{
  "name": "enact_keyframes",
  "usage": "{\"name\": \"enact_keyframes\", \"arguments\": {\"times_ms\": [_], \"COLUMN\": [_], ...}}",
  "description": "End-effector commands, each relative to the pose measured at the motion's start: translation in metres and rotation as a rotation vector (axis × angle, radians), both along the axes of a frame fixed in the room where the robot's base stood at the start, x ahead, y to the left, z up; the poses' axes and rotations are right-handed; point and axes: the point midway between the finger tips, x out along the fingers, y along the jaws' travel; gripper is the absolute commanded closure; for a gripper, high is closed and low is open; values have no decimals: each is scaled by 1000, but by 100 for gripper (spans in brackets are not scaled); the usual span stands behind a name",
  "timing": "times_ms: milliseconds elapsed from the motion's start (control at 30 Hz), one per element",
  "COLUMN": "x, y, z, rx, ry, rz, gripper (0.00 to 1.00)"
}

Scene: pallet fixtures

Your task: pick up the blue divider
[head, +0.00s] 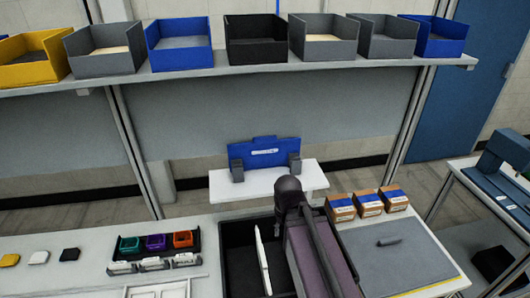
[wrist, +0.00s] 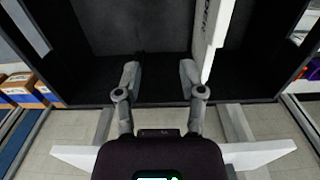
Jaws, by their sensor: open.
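The blue divider (head: 265,153) stands upright between two grey holders on a small white shelf (head: 268,184) behind the table in the head view. It has a raised tab on top and a white label. I cannot make it out in the wrist view. My gripper (wrist: 160,78) is open and empty in the wrist view, with its fingers over a black tote (wrist: 120,35). In the head view my arm hides the gripper fingers. The gripper is apart from the blue divider.
A white divider (head: 262,258) stands in the tote, close to one finger in the wrist view (wrist: 208,35). Cartons (head: 369,202) and a grey mat (head: 395,255) are at right. Small coloured bins (head: 155,242) are at left. Larger bins (head: 257,38) line the upper shelf.

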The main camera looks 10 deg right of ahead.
Motion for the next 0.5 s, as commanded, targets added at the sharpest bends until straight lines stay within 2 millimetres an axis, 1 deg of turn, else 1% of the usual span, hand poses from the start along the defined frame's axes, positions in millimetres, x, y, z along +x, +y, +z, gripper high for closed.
{"name": "enact_keyframes", "arguments": {"times_ms": [167,267,333,367,500], "x": [2,7,13,16,39], "y": [0,0,0,4,5], "z": [1,6,12,15,34], "rx": [0,0,0,0,0], "ry": [0,0,0,-1,-1], "rz": [5,25,53,71,179], "gripper": [49,49,49,49,49]}}
